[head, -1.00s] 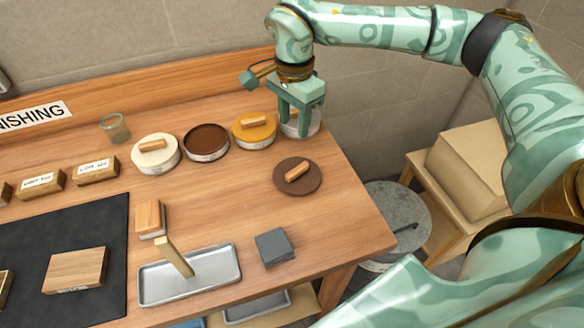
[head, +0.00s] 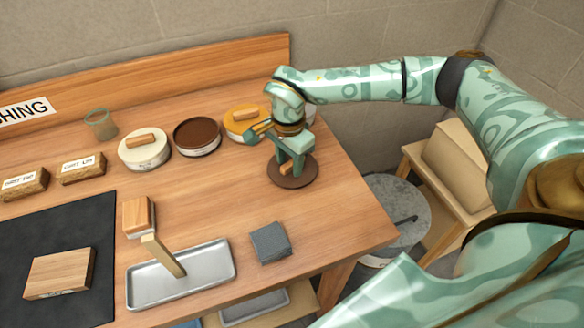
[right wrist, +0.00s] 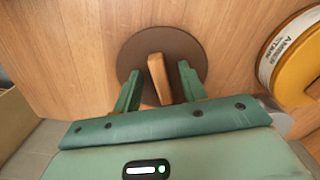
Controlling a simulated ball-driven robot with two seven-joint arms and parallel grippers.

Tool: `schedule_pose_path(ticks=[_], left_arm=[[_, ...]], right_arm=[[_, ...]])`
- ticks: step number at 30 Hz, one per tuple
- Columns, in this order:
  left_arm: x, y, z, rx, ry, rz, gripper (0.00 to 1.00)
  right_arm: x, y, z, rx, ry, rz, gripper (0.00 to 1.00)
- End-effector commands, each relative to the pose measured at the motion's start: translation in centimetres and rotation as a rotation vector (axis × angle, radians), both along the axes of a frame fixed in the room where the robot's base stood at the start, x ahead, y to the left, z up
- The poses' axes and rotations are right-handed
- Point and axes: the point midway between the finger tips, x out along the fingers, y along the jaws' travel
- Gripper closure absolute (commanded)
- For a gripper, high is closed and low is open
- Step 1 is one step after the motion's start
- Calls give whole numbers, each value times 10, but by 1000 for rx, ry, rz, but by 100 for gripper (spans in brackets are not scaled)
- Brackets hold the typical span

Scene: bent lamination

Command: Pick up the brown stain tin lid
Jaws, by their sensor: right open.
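The brown stain tin lid (head: 284,178) is a dark brown disc with a wooden bar handle, lying flat on the bench near its right end. It also shows in the right wrist view (right wrist: 190,48), with its handle (right wrist: 158,78) upright in the picture. My right gripper (head: 290,166) is over the lid and partly hides the handle in the head view. In the right wrist view its open fingers (right wrist: 158,85) stand on either side of the handle, with a gap on both sides. The open brown stain tin (head: 197,137) stands behind and left. My left gripper is out of view.
A yellow-lidded tin (head: 243,122) stands just behind and left of my right gripper; a cream-lidded tin (head: 144,150) is further left. Bench surface around the lid is mostly clear.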

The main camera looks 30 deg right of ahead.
Motion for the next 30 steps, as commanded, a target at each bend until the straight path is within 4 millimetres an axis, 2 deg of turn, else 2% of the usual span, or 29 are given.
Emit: schedule_pose_path(ticks=[4, 5, 9, 18, 22, 25, 28, 30], left_arm=[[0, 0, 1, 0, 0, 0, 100], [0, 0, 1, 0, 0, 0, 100], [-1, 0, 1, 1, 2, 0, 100], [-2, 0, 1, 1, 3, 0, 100], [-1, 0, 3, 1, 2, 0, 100], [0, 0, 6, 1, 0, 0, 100], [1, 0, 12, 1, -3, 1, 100], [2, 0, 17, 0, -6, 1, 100]], right_arm=[[0, 0, 1, 0, -2, 0, 58], [0, 0, 1, 0, -1, 0, 61], [0, 0, 1, 0, -1, 0, 100], [0, 0, 2, 0, -1, 0, 100], [1, 0, 8, 0, -2, 0, 100], [1, 0, 19, 0, -3, 0, 100], [1, 0, 39, 2, -5, 1, 100], [-12, -7, 53, 1, -5, -1, 100]])
